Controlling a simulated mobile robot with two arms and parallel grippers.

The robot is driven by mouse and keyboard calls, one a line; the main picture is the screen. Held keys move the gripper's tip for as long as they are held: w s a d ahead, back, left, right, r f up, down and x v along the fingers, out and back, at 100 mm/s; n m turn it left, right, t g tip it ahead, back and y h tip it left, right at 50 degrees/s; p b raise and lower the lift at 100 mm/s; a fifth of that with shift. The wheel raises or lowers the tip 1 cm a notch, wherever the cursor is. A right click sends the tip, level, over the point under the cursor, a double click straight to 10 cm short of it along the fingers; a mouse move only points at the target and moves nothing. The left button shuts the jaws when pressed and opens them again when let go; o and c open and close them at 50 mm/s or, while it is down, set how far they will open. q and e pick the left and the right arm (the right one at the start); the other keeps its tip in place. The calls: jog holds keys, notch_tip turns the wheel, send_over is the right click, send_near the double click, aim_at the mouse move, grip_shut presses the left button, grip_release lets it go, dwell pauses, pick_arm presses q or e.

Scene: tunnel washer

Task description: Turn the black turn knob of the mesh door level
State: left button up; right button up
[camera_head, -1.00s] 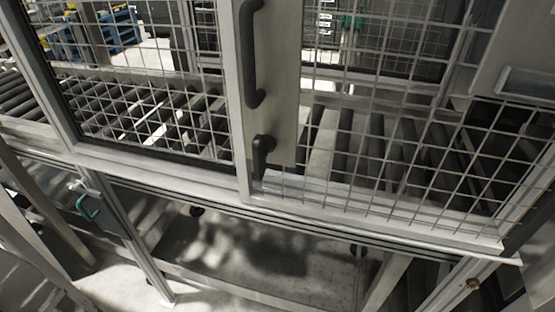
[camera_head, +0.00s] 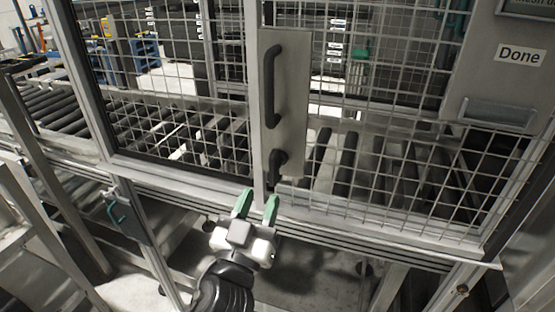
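The black turn knob (camera_head: 277,166) sits low on the grey metal plate (camera_head: 294,136) of the mesh door (camera_head: 375,150). Its lever hangs downward, roughly upright. A black pull handle (camera_head: 271,86) is above it on the same plate. My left gripper (camera_head: 257,203) is in front of the door's bottom frame, just below and left of the knob. Its two green-tipped fingers point up and stand apart with nothing visible between them. It appears apart from the knob. My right gripper is not in view.
Roller conveyors (camera_head: 350,165) run behind the mesh. A panel marked "Done" (camera_head: 519,54) with a clear holder is at the upper right. Open space lies under the door frame.

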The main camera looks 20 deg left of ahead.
aim_at(271, 169)
pick_arm(q)
jog(key=p+x, duration=0.2)
jog(key=x, duration=0.5)
jog(key=shift+w+r+p, duration=0.2)
jog(key=shift+p, duration=0.2)
jog(key=shift+w, duration=0.45)
grip_shut()
